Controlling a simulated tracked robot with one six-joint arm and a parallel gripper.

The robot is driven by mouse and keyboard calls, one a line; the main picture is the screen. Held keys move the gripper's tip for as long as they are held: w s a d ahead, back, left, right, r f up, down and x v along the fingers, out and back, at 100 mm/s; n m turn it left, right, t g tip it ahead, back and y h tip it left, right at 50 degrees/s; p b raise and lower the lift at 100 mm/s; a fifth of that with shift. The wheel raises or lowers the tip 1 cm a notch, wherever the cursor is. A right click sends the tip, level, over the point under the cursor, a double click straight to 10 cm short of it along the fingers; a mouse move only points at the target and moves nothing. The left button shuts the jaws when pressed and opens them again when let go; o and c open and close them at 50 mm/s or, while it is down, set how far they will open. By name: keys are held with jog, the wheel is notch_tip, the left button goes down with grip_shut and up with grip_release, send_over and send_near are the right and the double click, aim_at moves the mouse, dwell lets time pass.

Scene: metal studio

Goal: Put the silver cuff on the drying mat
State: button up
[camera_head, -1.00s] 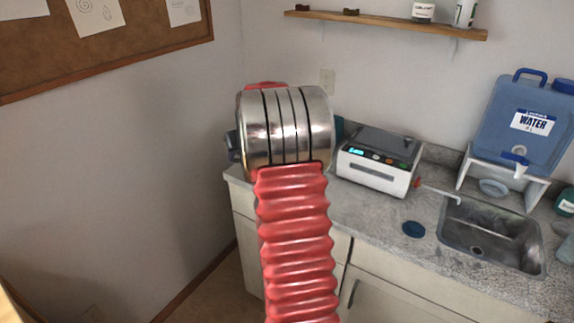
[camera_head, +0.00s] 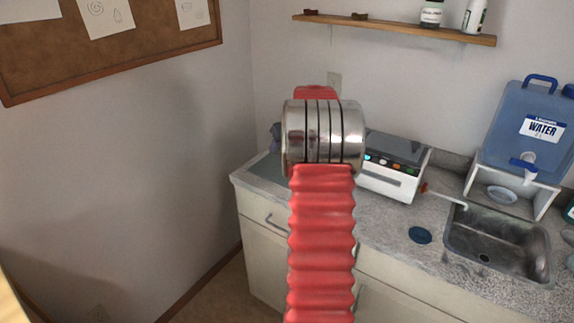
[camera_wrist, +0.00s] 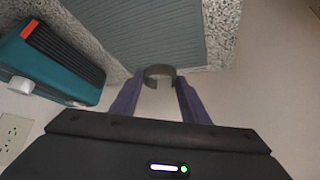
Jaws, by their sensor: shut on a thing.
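My gripper (camera_wrist: 160,98) shows in the wrist view, its two purple fingers shut on the silver cuff (camera_wrist: 160,70), a small open metal band. The cuff is held at the fingertips and overlaps the near edge of the drying mat in the picture; its height above the mat cannot be told. The drying mat (camera_wrist: 150,30) is grey-green and ribbed, lying on the speckled counter. In the head view, the mat (camera_head: 264,172) shows at the counter's left end. There my red and silver arm hides the cuff and most of my gripper; only a purple bit (camera_head: 276,134) shows.
A teal device with a black ribbed top (camera_wrist: 50,65) stands left of the mat in the wrist view. In the head view, a white device (camera_head: 392,185), a blue disc (camera_head: 420,235), a sink (camera_head: 498,245) and a water container (camera_head: 527,125) lie to the right.

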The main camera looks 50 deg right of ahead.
jog(key=shift+f, duration=1.25)
jog(key=shift+f, duration=2.5)
jog(key=shift+f, duration=0.1)
jog(key=o, duration=1.1)
jog(key=shift+o, duration=0.2)
jog(key=v, duration=1.2)
